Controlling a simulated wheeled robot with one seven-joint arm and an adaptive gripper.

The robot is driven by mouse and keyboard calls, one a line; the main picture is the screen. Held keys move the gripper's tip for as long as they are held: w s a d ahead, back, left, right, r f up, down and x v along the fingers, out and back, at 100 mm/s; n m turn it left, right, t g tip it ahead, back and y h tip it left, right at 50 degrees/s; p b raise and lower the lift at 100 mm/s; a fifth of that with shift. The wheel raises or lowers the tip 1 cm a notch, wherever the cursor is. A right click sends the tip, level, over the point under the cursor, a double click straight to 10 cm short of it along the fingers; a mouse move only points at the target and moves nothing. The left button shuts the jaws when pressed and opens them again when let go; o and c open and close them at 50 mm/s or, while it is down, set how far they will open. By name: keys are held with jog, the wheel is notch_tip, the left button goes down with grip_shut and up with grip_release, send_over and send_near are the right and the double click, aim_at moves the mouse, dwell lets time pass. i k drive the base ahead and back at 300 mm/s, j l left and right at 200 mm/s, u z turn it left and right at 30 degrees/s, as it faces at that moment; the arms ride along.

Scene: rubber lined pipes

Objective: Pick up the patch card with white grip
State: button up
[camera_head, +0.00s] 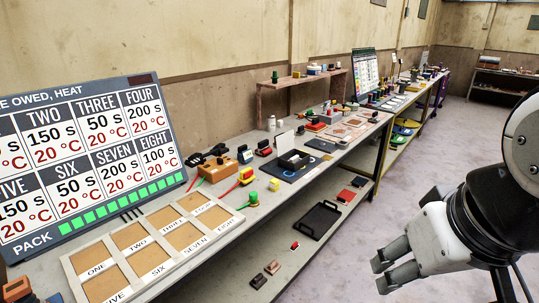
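I cannot pick out a patch card with a white grip for certain; the bench items are small in this view. A pale upright card-like piece (284,143) stands on the bench behind a black device, and I cannot tell if it is the patch card. My gripper (379,274) is at the lower right, over the floor and away from the bench. Its two grey fingers are apart with a gap between them, and nothing shows between them.
A long bench (225,233) runs along the wall, crowded with small parts. A numbered board (150,262) and a large display (85,165) are at the left. A black tray (314,220) sits on the lower shelf. The floor (440,140) at the right is clear.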

aim_at(295, 159)
jog(key=i+l, duration=0.25)
jog(key=i, duration=0.2)
jog(key=i+l, duration=0.25)
jog(key=i, duration=0.25)
jog(key=i+l, duration=0.25)
jog(key=i, duration=0.2)
jog(key=i+l+z, duration=0.1)
jog(key=i+l, duration=0.15)
jog(key=i, duration=0.2)
jog(key=i+l, duration=0.2)
jog(key=i, duration=0.3)
